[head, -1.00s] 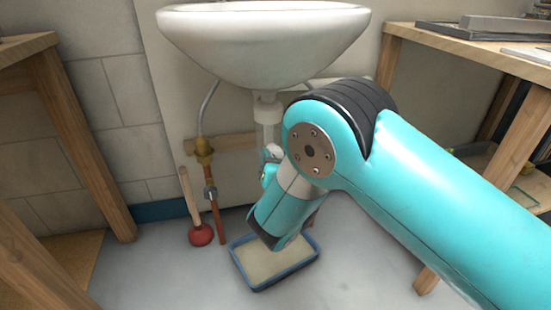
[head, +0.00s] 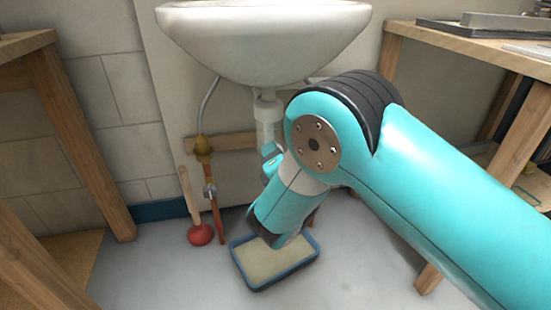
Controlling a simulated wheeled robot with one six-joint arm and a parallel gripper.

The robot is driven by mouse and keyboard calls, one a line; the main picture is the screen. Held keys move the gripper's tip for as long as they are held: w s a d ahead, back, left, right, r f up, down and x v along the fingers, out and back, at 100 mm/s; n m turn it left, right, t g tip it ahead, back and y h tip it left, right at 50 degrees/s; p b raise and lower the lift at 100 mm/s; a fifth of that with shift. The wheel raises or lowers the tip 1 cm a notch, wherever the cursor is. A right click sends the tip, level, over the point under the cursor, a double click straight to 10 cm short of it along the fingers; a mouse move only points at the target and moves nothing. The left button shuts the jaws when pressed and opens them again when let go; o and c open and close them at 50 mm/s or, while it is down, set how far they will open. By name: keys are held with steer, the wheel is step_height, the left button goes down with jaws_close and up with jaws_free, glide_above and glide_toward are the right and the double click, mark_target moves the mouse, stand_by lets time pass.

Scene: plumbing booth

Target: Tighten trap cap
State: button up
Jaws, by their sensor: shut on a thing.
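The white trap pipe (head: 268,112) hangs straight down from the sink drain. Its lower part passes behind the end of my arm.
The white sink (head: 262,45) overhangs the trap. A blue-rimmed tray (head: 270,281) lies on the floor below.

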steer(key=m+b, duration=0.1)
steer(key=m, duration=0.2)
steer(key=shift+f+m, duration=0.15)
steer(key=shift+m, duration=0.25)
steer(key=m+b, duration=0.2)
steer(key=m, duration=0.1)
steer(key=shift+m, duration=0.3)
steer(key=m+b, duration=0.3)
steer(key=m, duration=0.1)
steer(key=shift+b, duration=0.35)
steer(key=shift+m+b, duration=1.1)
steer(key=shift+m, duration=0.6)
steer(key=shift+r, duration=0.2)
steer(key=o, duration=0.9)
